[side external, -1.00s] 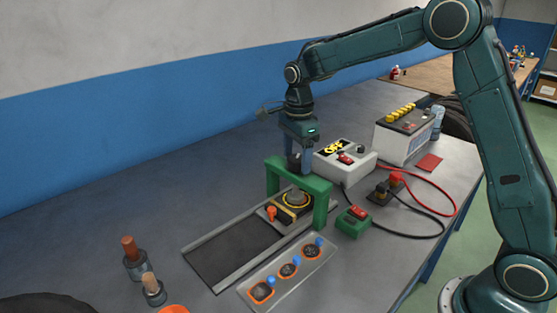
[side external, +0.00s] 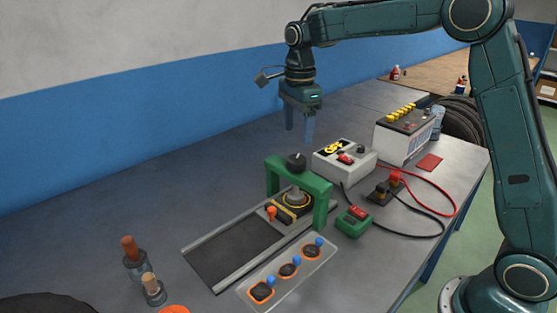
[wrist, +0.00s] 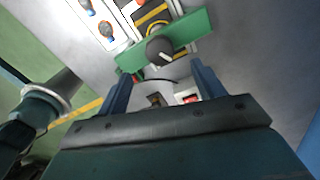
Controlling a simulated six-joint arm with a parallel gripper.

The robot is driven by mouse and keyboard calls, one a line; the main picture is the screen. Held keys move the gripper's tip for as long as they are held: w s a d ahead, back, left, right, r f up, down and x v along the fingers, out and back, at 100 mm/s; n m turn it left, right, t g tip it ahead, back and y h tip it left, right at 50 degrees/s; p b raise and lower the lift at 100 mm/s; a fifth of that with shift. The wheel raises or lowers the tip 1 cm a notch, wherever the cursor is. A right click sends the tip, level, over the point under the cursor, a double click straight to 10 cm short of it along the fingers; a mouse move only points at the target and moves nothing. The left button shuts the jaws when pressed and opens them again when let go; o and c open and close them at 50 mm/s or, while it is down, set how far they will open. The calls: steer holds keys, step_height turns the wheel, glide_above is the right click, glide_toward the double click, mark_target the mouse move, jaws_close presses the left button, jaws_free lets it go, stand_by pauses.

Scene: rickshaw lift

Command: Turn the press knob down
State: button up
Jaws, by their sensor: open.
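The press is a green arch (side external: 300,172) standing over the track on the bench. Its black press knob (side external: 297,160) sits on top of the arch. In the wrist view the knob (wrist: 160,50) shows a pale pointer mark, and the green beam (wrist: 190,36) lies behind it. My gripper (side external: 299,138) is open and empty, above and behind the press, clear of the knob. In the wrist view its two blue fingers (wrist: 160,75) stand apart, with the knob beyond them. A round metal piece with a yellow ring (side external: 294,198) sits under the arch.
A grey box with a red switch (side external: 345,158) stands just behind the press, near my fingers. A battery (side external: 403,135), red and black cables and a green switch box (side external: 353,222) are to the right. A tray (side external: 252,289) with several parts lies in front.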

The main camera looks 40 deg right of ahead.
step_height(320, 180, up, 6)
stand_by(0.4)
steer(key=s+r+n+t, duration=0.35)
steer(key=s+n, duration=0.75)
steer(key=s, duration=0.5)
steer(key=s+f+n+t, duration=0.1)
steer(key=s+f+n, duration=0.2)
steer(key=s+n, duration=0.2)
steer(key=s+a+f+n+t, duration=0.1)
steer(key=s+f+n, duration=0.2)
steer(key=s, duration=0.7)
steer(key=shift+n, duration=1.1)
